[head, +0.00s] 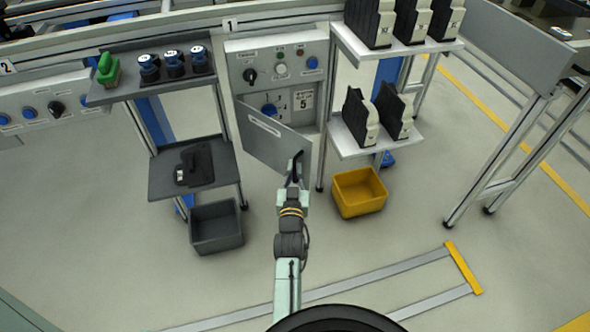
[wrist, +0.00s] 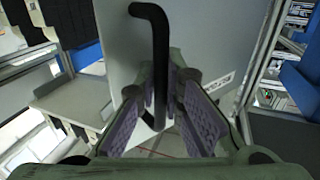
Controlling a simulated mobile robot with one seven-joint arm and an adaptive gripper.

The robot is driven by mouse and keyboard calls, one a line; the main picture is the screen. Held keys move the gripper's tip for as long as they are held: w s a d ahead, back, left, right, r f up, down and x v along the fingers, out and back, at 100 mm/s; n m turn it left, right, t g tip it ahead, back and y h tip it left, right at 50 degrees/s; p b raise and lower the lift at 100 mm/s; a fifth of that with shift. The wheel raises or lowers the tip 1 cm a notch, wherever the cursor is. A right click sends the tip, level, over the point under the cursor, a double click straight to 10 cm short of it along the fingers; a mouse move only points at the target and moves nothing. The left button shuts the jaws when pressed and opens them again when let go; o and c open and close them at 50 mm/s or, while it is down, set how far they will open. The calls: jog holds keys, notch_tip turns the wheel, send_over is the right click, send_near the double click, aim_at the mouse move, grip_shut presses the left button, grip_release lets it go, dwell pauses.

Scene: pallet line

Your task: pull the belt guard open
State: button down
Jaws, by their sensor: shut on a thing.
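The belt guard (head: 275,143) is a flat grey panel with a label strip, on the front of the control box. It stands partly open, swung out on its left side's hinge, so part of the recess behind it shows. In the wrist view the guard (wrist: 125,55) is a grey plate close in front of me. Its black bar handle (wrist: 158,50) runs up between my fingers and bends left at its top. My gripper (head: 296,178) is shut on the handle near the guard's free right edge. Both purple-padded fingers (wrist: 165,92) flank the bar.
A grey shelf stand (head: 165,87) with a grey bin (head: 217,228) is left of the guard. A white shelf rack (head: 380,140) and a yellow bin (head: 358,192) stand close on the right. The floor in front is mostly clear.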

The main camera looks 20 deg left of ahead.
jog(key=shift+d, duration=0.3)
jog(key=c, duration=1.9)
grip_release()
jog(key=shift+o, duration=1.1)
jog(key=shift+a, duration=0.1)
